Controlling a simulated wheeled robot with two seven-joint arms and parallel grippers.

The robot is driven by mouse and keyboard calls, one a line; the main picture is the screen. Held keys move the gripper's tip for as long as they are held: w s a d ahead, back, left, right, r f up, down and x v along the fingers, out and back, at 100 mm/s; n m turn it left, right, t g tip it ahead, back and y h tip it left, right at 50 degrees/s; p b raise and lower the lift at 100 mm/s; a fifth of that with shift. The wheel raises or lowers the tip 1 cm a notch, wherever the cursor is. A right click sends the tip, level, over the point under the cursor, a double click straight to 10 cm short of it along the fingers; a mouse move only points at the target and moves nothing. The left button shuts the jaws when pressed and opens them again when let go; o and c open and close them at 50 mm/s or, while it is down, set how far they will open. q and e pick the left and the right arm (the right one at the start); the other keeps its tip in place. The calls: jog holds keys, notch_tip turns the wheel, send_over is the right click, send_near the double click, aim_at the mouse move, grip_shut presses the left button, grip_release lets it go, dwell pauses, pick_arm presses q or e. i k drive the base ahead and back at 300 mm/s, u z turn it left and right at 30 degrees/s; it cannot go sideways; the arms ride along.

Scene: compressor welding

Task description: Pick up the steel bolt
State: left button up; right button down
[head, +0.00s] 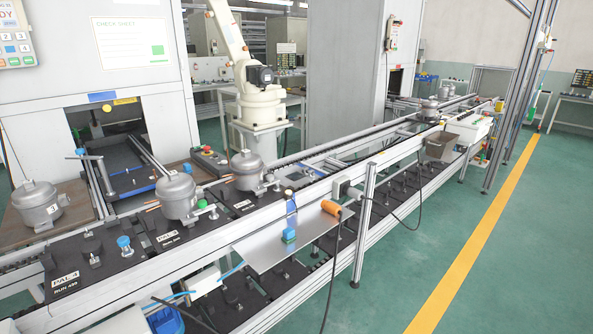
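I cannot make out a separate steel bolt in the head view; it is too small to tell or hidden. Grey compressors stand along the line: one at the left (38,206), one on a black pallet in the middle (176,196), and one further along (246,171). Upright metal pins show on the empty part of the near black pallet (95,250). Neither of my grippers is in view.
A conveyor with a metal side rail (160,275) runs from the near left to the far right. A side plate (275,252) holds a blue item (289,236) beside an orange-handled tool (336,210). A white robot arm (258,100) stands behind. Green floor (440,220) is clear right.

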aim_at(305, 169)
jog(key=z, duration=0.8)
jog(key=k, duration=1.1)
jog(key=z, duration=1.25)
jog(key=i, duration=2.1)
jog(key=u, duration=0.25)
jog(key=i, duration=2.3)
jog(key=u, duration=0.45)
jog(key=i, duration=1.7)
jog(key=u, duration=1.6)
jog(key=i, duration=0.9)
jog(key=u, duration=1.9)
jog(key=i, duration=1.5)
jog(key=u, duration=0.4)
